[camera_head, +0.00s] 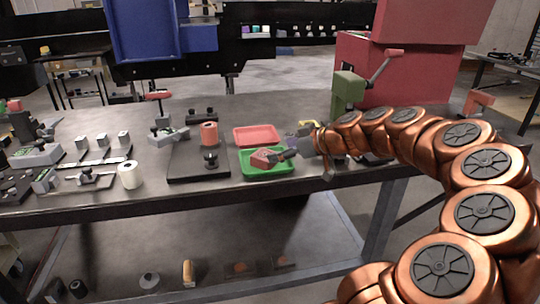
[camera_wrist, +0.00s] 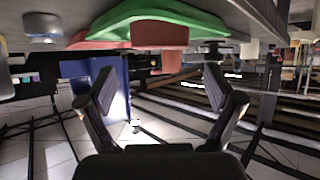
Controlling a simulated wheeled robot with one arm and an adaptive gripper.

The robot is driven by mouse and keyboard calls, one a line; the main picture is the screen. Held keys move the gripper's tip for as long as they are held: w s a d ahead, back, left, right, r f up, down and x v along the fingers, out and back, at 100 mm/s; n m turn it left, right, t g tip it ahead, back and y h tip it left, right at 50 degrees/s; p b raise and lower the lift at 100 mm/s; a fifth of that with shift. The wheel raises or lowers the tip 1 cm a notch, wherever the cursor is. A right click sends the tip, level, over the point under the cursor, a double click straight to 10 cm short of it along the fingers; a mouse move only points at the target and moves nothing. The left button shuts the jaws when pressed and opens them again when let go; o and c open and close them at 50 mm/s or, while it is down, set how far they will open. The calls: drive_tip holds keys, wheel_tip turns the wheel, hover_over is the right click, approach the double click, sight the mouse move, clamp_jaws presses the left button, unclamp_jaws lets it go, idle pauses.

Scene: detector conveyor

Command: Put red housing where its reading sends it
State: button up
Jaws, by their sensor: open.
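The red housing (camera_head: 263,158) is a small red block at the green tray (camera_head: 269,175); it looks to rest in the tray. In the wrist view, which looks upside down, the red housing (camera_wrist: 160,33) lies against the green tray (camera_wrist: 190,14), outside the space between my fingers. My gripper (camera_head: 287,153) is just right of the housing in the head view. In the wrist view my gripper (camera_wrist: 162,88) has its fingers wide apart with nothing between them. The red tray (camera_head: 256,135) stands behind the green one and looks empty.
A dark plate (camera_head: 185,172) left of the trays bears a red cylinder (camera_head: 209,133) and a black knob (camera_head: 211,160). A white cylinder (camera_head: 130,175) stands further left, near small grey blocks. A green lever stand (camera_head: 347,92) rises behind my arm. The table front is mostly clear.

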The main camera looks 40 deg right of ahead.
drive_tip(key=v, duration=0.5)
drive_tip(key=shift+s+d+r+b, duration=0.1)
drive_tip(key=shift+s+r+b, duration=0.05)
drive_tip(key=shift+s+b, duration=0.15)
drive_tip(key=s+a+f+g, duration=0.2)
drive_tip(key=s+a+g, duration=0.1)
drive_tip(key=a, duration=0.6)
drive_tip(key=s+a+f+g+y, duration=0.1)
drive_tip(key=s+a+f+g, duration=0.15)
drive_tip(key=a, duration=0.65)
drive_tip(key=s+a+f+g, duration=0.3)
drive_tip(key=a, duration=0.6)
drive_tip(key=s+f+m+g+h, duration=0.2)
drive_tip(key=s+f, duration=0.2)
drive_tip(key=s, duration=0.6)
drive_tip(key=s+f+m+g+h, duration=0.2)
drive_tip(key=s+f+g+h, duration=0.1)
drive_tip(key=s, duration=0.7)
drive_tip(key=shift+a+f, duration=0.45)
drive_tip(key=shift+f, duration=0.2)
drive_tip(key=shift+r+g, duration=0.1)
drive_tip(key=shift+g, duration=0.15)
drive_tip(key=s+p+v, duration=0.3)
drive_tip(key=p+v, duration=0.9)
drive_tip(key=v, duration=0.1)
drive_tip(key=shift+w+a+r+t+p, duration=0.25)
drive_tip(key=shift+w+r+t+p, duration=0.1)
drive_tip(key=shift+r+t+p, duration=0.05)
